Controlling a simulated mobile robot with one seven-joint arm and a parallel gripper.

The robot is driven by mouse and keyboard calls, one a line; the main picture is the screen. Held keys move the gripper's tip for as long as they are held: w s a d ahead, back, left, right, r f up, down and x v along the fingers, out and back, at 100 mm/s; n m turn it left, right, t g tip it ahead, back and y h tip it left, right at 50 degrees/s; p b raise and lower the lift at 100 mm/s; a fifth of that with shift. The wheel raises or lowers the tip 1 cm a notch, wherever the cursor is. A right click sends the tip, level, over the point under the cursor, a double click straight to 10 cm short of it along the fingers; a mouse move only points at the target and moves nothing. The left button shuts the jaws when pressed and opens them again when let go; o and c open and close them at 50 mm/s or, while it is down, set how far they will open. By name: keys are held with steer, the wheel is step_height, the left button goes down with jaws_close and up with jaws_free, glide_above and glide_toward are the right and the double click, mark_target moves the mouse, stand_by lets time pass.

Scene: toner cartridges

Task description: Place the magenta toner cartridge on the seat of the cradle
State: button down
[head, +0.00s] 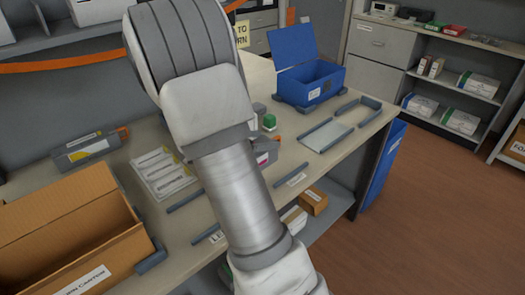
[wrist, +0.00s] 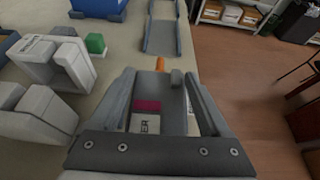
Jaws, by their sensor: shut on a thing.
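The magenta toner cartridge is a grey block with a magenta patch and white label. It lies between the fingers of my gripper (wrist: 163,105) in the wrist view, and the magenta patch (wrist: 147,106) faces up. An orange tip points away from me. In the head view the cartridge (head: 263,158) is mostly hidden behind my arm, and I cannot tell its height above the bench. The cradle, a pale seat (head: 327,137) between grey side rails, is on the bench to the right of it. In the wrist view the cradle (wrist: 162,38) is straight ahead, and its seat looks empty.
A blue open bin (head: 310,75) stands behind the cradle. A green block (head: 269,121) is near the cartridge. A yellow-marked cartridge (head: 88,148), a printed sheet (head: 162,173) and a cardboard box (head: 75,225) are at left. The bench edge is close on the right.

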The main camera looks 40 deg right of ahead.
steer(key=shift+f+b, duration=0.4)
steer(key=shift+f, duration=1.3)
steer(key=shift+f, duration=0.15)
jaws_free()
steer(key=p+v, duration=0.2)
steer(key=v, duration=0.9)
steer(key=shift+a, duration=0.15)
steer(key=shift+a+r, duration=0.2)
steer(key=shift+r, duration=0.15)
steer(key=s+a+r+m+t+y, duration=0.2)
steer(key=s+a+r+m+y, duration=0.3)
steer(key=s+a+m, duration=0.3)
steer(key=s+a+r+m+t+y, duration=0.2)
steer(key=s+a+r+m+y, duration=0.4)
steer(key=s+a+m+y, duration=0.2)
steer(key=s+m, duration=0.2)
steer(key=m, duration=0.1)
steer(key=shift+s, duration=0.25)
